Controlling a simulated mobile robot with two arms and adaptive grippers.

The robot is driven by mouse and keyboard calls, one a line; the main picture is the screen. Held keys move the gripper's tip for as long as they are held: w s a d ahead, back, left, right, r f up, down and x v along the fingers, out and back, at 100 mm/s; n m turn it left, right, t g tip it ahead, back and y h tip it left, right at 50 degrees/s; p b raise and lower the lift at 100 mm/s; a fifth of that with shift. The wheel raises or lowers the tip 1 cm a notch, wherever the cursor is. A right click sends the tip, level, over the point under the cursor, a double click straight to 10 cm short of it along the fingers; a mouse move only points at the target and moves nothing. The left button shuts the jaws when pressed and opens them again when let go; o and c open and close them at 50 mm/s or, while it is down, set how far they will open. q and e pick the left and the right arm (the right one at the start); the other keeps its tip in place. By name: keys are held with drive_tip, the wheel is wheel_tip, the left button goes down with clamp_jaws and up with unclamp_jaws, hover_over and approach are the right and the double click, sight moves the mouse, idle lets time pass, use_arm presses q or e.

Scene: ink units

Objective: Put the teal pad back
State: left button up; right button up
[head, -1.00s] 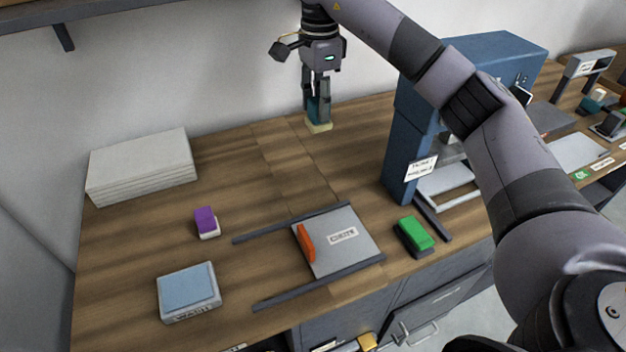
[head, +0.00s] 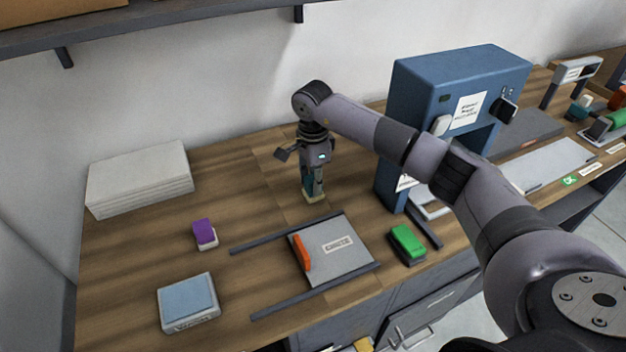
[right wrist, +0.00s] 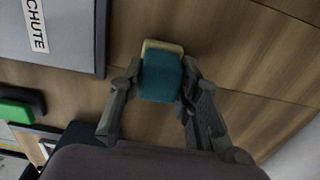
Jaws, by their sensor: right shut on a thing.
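The teal pad (right wrist: 162,75) is a small teal block with a cream base. My right gripper (right wrist: 158,95) is shut on it, with one finger on each side, in the right wrist view. In the head view the right gripper (head: 313,190) points down over the wooden bench behind the chute plate, and the pad's cream base (head: 315,198) shows below the fingers. I cannot tell whether the base touches the bench. My left gripper is not in view.
The grey chute plate (head: 350,253) with an orange bar (head: 301,253) lies between two dark rails. A purple pad (head: 204,232), a blue wash box (head: 188,302), a green pad (head: 408,241) and a white stack (head: 140,177) stand around. A blue machine (head: 420,90) rises at right.

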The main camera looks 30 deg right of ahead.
drive_tip(key=shift+f, duration=0.45)
drive_tip(key=shift+f, duration=0.2)
drive_tip(key=o, duration=1.1)
drive_tip(key=shift+r, duration=0.1)
